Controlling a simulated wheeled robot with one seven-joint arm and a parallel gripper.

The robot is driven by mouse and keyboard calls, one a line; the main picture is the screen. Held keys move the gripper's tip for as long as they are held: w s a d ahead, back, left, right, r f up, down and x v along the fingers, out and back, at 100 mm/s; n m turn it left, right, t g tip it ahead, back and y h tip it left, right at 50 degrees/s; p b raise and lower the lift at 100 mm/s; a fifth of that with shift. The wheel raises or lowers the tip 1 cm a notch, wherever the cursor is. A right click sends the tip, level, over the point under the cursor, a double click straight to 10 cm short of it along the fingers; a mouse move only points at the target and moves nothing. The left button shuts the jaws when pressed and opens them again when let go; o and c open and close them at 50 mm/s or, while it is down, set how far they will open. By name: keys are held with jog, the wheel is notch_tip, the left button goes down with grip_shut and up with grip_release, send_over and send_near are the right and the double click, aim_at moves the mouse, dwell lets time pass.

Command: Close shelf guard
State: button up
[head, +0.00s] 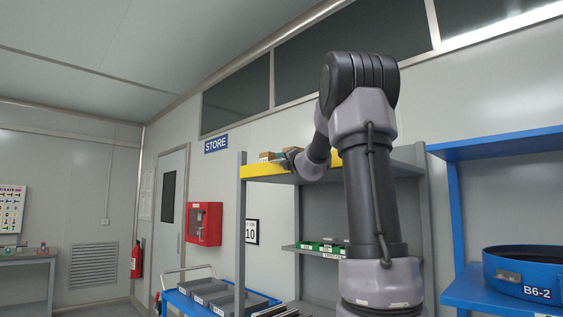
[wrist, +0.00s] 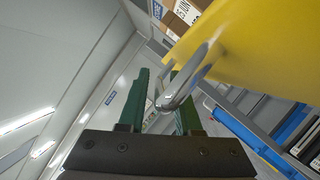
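The shelf guard (head: 268,170) is a yellow bar along the front of the top shelf of the grey rack. It fills the upper right of the wrist view (wrist: 265,45). A shiny metal handle (wrist: 172,98) sticks out from its end. My gripper (wrist: 161,74) has two green fingers standing apart, with the handle's loop between them, overlapping the right finger. A gap shows between the handle and the left finger; contact on the right is unclear. In the head view my gripper (head: 290,157) is small, at the guard, and my arm hides the guard's right part.
Cardboard boxes (wrist: 183,17) sit on the top shelf behind the guard. Green bins (head: 318,246) stand on a lower shelf. A blue cart (head: 184,303) with grey trays is at lower left. A blue shelf (head: 500,143) with a round blue bin (head: 530,272) stands on the right.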

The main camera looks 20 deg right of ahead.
dwell(0.3)
jog(key=v, duration=1)
jog(key=shift+s, duration=0.4)
jog(key=shift+f, duration=0.1)
jog(key=s+a+f+n+g+y, duration=0.4)
jog(key=s+a+f+n, duration=0.2)
jog(key=a+n, duration=0.5)
jog(key=s+a+f+n+g+y, duration=0.35)
jog(key=s+a+f+n, duration=0.2)
jog(key=a+n, duration=0.6)
jog(key=s+d+f+n+g+h, duration=0.2)
jog(key=s+f+n+g+h, duration=0.3)
jog(key=s+f+n, duration=0.9)
jog(key=s+n+g, duration=0.1)
jog(key=n, duration=0.6)
jog(key=shift+s+d+f+h, duration=0.15)
jog(key=shift+s+d+h, duration=0.15)
jog(key=shift+d+h, duration=0.1)
